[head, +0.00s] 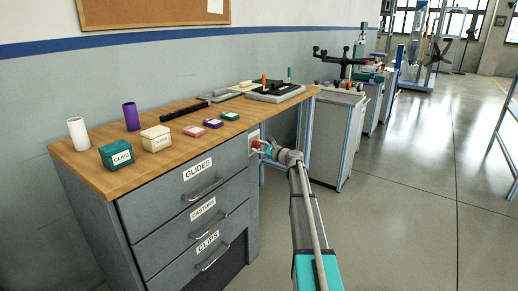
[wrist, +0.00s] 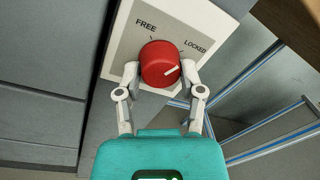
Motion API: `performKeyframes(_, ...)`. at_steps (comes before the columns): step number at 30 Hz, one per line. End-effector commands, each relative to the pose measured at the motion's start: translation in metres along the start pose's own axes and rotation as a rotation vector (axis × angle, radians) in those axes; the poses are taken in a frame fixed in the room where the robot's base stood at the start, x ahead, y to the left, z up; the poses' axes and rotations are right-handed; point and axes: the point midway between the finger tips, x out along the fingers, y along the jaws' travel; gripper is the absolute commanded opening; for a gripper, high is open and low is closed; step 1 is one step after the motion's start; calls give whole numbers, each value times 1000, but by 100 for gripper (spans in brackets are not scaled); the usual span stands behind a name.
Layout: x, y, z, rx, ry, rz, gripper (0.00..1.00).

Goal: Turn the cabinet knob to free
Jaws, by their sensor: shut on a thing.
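The red cabinet knob (wrist: 158,58) sits on a pale plate (wrist: 124,42) marked FREE on the left and LOCKED on the right. The white line on the knob points to the right, toward the LOCKED side rather than FREE. My gripper (wrist: 160,74) has one finger on each side of the knob and is shut on it. In the head view the knob (head: 255,144) is small, on the right end of the grey cabinet (head: 160,227), with my gripper (head: 265,149) at it.
The cabinet has drawers labelled GLIDES, CASTORS and CLIPS, all looking closed. Small boxes, including a green CLIPS box (head: 115,156), and two cylinders stand on its wooden top (head: 95,178). Blue-edged frame posts (wrist: 265,125) stand to the right. The floor (head: 420,210) at right is clear.

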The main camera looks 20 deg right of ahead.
Motion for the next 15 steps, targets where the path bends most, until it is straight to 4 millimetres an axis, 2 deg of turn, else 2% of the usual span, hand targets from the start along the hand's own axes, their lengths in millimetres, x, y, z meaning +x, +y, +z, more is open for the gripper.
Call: performKeyframes(15,1,-1,-1,-486,-40,-7,3)
